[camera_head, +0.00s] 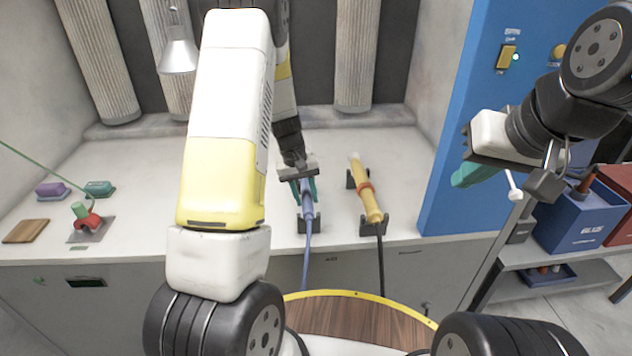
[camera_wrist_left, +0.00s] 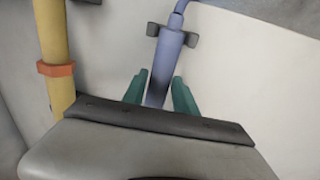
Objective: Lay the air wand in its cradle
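The blue wand (camera_head: 307,204), which I take as the air wand, lies with its hose end between the dark prongs of a cradle (camera_head: 301,227) on the bench. In the left wrist view the wand (camera_wrist_left: 166,66) passes between the cradle's two prongs (camera_wrist_left: 153,29). My left gripper (camera_head: 304,187) is over the wand's far part, which it partly hides. Its teal fingers (camera_wrist_left: 159,84) stand on either side of the wand, apart from it with narrow gaps, so it looks open. My right gripper (camera_head: 468,175) is empty, off to the right; its finger gap is not visible.
A yellow wand (camera_head: 369,203) with an orange band lies in a neighbouring cradle (camera_head: 366,230), close on the right. A blue panel (camera_head: 468,110) bounds the bench on the right. Small blocks (camera_head: 100,188) and a wooden board (camera_head: 25,231) lie at left. A lamp (camera_head: 178,55) hangs above.

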